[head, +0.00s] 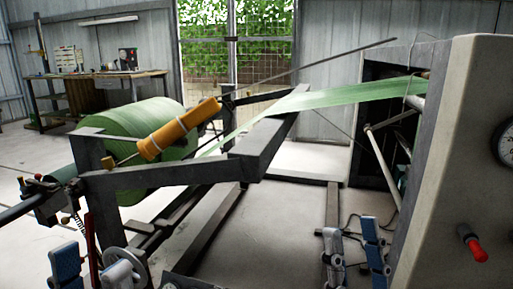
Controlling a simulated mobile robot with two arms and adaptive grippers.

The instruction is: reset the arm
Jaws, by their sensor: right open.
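No part is marked as the arm, so I cannot tell which one is meant. A long thin rod (318,62) slopes up to the right above the roll stand. An orange cylinder (180,128) lies at the same slant at its lower left end, in front of a big green roll (140,122). A lever with a red grip (472,243) sticks out of the machine's side panel at right. My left gripper (91,248) is low at the left, fingers apart, with a dark red bar showing between them. My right gripper (351,228) is low right of centre, open and empty.
A grey steel frame (150,178) carries the roll. A green web (345,95) runs to the machine (450,130), which has a gauge (505,143). Cables lie near my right gripper. A workbench (95,78) stands at the back left. Bare floor (285,210) shows in the middle.

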